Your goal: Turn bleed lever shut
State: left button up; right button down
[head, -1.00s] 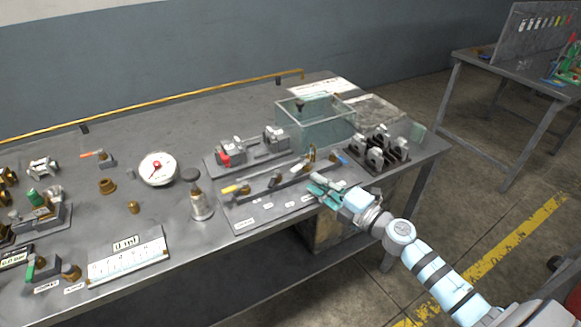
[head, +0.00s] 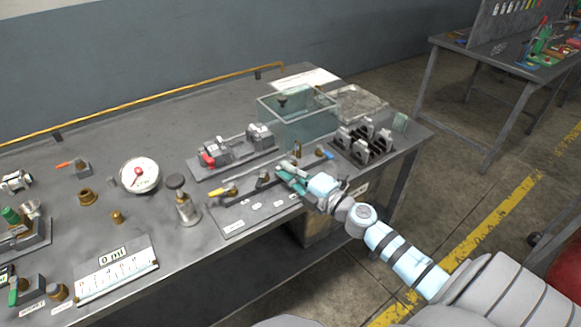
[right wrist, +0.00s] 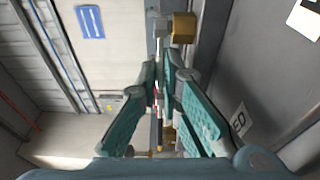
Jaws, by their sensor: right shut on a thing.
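The valve plate (head: 232,229) lies along the bench's front edge, with a yellow-handled lever (head: 217,191) at its left and a blue-handled lever (head: 324,154) at its right. My right gripper (head: 283,170) reaches over the plate between them. In the right wrist view my right gripper (right wrist: 157,82) has its fingertips closed around a thin part, which I take to be the bleed lever; the fingers hide most of it. A brass fitting (right wrist: 183,28) shows just past the fingertips. A label ending in "ED" (right wrist: 239,121) lies beside the fingers. My left gripper is out of view.
Behind the plate stand a red-handled pump unit (head: 232,152) and a clear tank (head: 300,115). A black rack (head: 362,145) stands to the right. The bench edge runs below my arm.

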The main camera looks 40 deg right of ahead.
jog(key=shift+w+a+r+m+h+p, duration=0.25)
jog(key=shift+r+m+h+p, duration=0.3)
jog(key=shift+h+p, duration=0.25)
jog(key=shift+w+a+f+m+h, duration=0.1)
jog(key=shift+w+f+m+h, duration=0.1)
jog(key=shift+m+h, duration=0.25)
jog(key=shift+w+f+m+h, duration=0.1)
jog(key=shift+f+m+h, duration=0.1)
jog(key=shift+h, duration=0.45)
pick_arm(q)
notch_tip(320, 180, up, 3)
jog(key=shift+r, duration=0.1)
pick_arm(e)
jog(key=shift+s, duration=0.1)
jog(key=c, duration=2)
grip_release()
jog(key=shift+c, duration=0.2)
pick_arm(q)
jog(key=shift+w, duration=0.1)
pick_arm(e)
jog(key=shift+f, duration=0.15)
jog(key=s, duration=1.1)
jog(key=shift+s+a, duration=0.2)
jog(key=shift+s, duration=0.2)
